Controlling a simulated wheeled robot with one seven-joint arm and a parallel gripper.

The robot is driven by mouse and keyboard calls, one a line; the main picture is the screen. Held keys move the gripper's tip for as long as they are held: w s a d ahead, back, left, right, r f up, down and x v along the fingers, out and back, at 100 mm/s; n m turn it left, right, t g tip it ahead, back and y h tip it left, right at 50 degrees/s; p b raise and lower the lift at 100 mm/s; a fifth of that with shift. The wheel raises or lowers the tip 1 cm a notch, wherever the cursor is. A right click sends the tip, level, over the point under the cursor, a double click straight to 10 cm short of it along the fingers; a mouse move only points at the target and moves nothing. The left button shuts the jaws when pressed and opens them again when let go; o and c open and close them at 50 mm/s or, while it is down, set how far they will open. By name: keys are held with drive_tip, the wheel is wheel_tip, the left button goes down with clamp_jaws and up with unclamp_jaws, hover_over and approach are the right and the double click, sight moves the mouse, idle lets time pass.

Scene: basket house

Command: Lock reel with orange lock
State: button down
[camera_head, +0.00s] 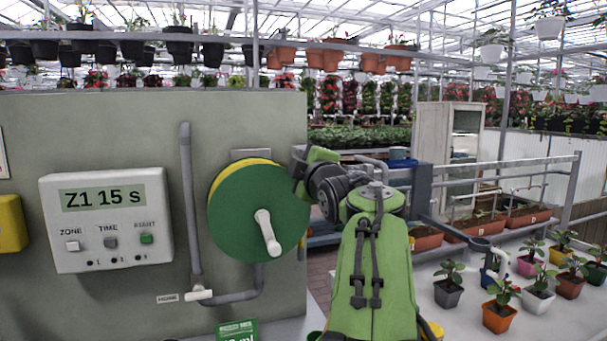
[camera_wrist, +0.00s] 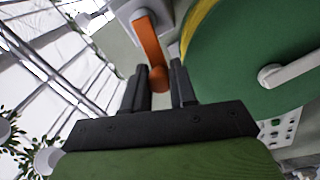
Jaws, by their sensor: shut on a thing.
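The reel (camera_head: 238,212) has a green face, a yellow rim and a white crank handle (camera_head: 268,234); it is mounted on the grey-green panel. Its edge fills the right of the wrist view (camera_wrist: 230,60). My gripper (camera_wrist: 159,74) is shut on that knob, one dark finger on each side. In the head view my arm reaches to the reel's right edge, and the lock and my fingers are hidden there.
A control box (camera_head: 106,220) reading "Z1 15 s" and a grey pipe (camera_head: 187,200) with a white valve handle are on the panel (camera_head: 80,125) to the left. Potted plants stand on a white table at right. A metal railing (camera_head: 500,165) runs behind.

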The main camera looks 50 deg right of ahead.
drive_tip(key=shift+f+n+b, duration=0.55)
drive_tip(key=shift+n+b, duration=0.2)
drive_tip(key=shift+n, duration=0.25)
drive_tip(key=shift+w, duration=0.1)
drive_tip(key=c, duration=0.9)
unclamp_jaws()
drive_tip(key=b+v, duration=0.2)
drive_tip(key=v, duration=1.4)
drive_tip(key=shift+r, duration=0.1)
